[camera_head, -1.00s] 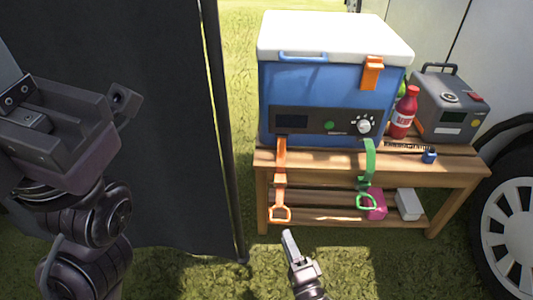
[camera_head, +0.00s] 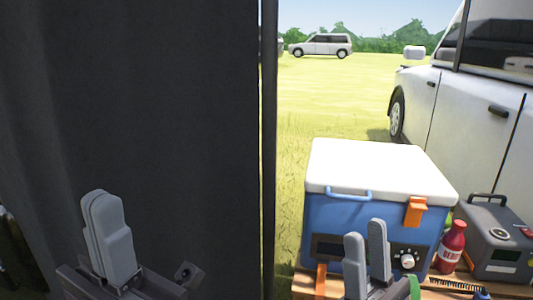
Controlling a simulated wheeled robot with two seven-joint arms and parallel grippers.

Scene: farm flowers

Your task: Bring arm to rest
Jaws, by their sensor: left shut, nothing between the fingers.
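My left gripper (camera_head: 108,238) is at the lower left of the head view, fingers pointing up and pressed together with nothing between them. It is in front of the dark curtain-like panel. My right gripper (camera_head: 367,258) is at the bottom, right of centre, fingers pointing up, in front of the blue cooler (camera_head: 340,216) with the white lid. Its two grey fingers show side by side, and I see nothing held in them. Most of both arms is below the frame.
The dark panel (camera_head: 150,110) and its pole (camera_head: 268,150) fill the left. The cooler, a red bottle (camera_head: 452,245) and a grey box (camera_head: 497,245) stand on a wooden table (camera_head: 305,284). A white vehicle (camera_head: 480,110) is at the right. Open grass lies behind, with a distant van (camera_head: 320,45).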

